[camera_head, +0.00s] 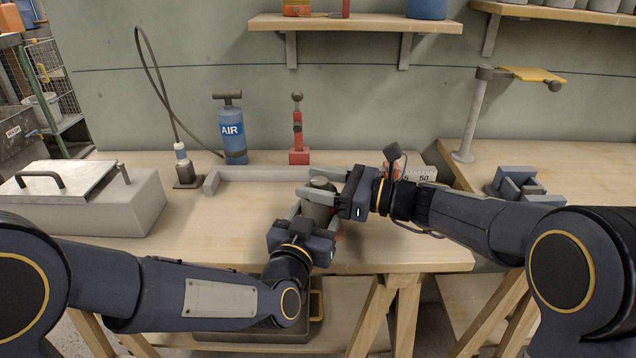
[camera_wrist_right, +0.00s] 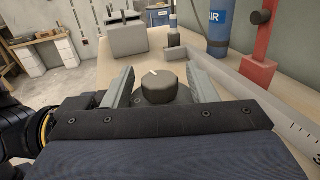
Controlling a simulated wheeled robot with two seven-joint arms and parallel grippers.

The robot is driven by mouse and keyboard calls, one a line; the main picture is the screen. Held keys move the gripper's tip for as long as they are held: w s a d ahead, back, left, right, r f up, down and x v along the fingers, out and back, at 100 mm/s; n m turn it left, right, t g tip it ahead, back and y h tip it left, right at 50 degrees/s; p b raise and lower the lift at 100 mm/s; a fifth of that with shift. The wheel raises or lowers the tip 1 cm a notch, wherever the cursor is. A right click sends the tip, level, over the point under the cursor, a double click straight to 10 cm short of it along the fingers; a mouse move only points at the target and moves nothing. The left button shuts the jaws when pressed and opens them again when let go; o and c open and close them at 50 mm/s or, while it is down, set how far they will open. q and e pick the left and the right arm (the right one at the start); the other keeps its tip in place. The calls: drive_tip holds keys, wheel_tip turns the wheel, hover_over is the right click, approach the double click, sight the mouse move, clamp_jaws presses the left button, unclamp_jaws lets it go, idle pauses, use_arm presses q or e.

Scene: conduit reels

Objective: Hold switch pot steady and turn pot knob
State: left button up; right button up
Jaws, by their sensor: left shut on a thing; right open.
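The switch pot (camera_head: 316,207) is a grey cylinder on the workbench, with a round dark grey knob (camera_head: 320,183) on top. The knob also shows in the right wrist view (camera_wrist_right: 158,91), with a short white mark on its top. My left gripper (camera_head: 311,212) comes from the front and is shut on the pot's body. My right gripper (camera_head: 324,184) comes from the right at knob height. It is open, its fingers on either side of the knob; I cannot tell whether they touch it. The pot's lower part is partly hidden by my grippers.
A blue AIR cylinder (camera_head: 233,135) and a red stand (camera_head: 298,140) are at the back. A grey lidded box (camera_head: 90,212) fills the left. The bench is clear between box and pot.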

drive_tip(key=shift+c, duration=0.4)
drive_tip(key=c, duration=0.9)
drive_tip(key=shift+n+g, duration=0.3)
drive_tip(key=shift+g, duration=0.1)
drive_tip(key=n+g, duration=0.1)
drive_tip(key=g, duration=0.1)
drive_tip(key=n+g+y, duration=0.1)
drive_tip(key=n+g, duration=0.1)
drive_tip(key=g, duration=0.1)
drive_tip(key=shift+w+n+g, duration=0.1)
drive_tip(key=shift+n+g, duration=0.2)
drive_tip(key=shift+n+g+h, duration=0.4)
drive_tip(key=shift+n+g, duration=0.75)
drive_tip(key=shift+g, duration=0.6)
drive_tip(key=shift+n+g+h, duration=0.4)
drive_tip(key=shift+n+g, duration=0.75)
drive_tip(key=shift+g, duration=0.6)
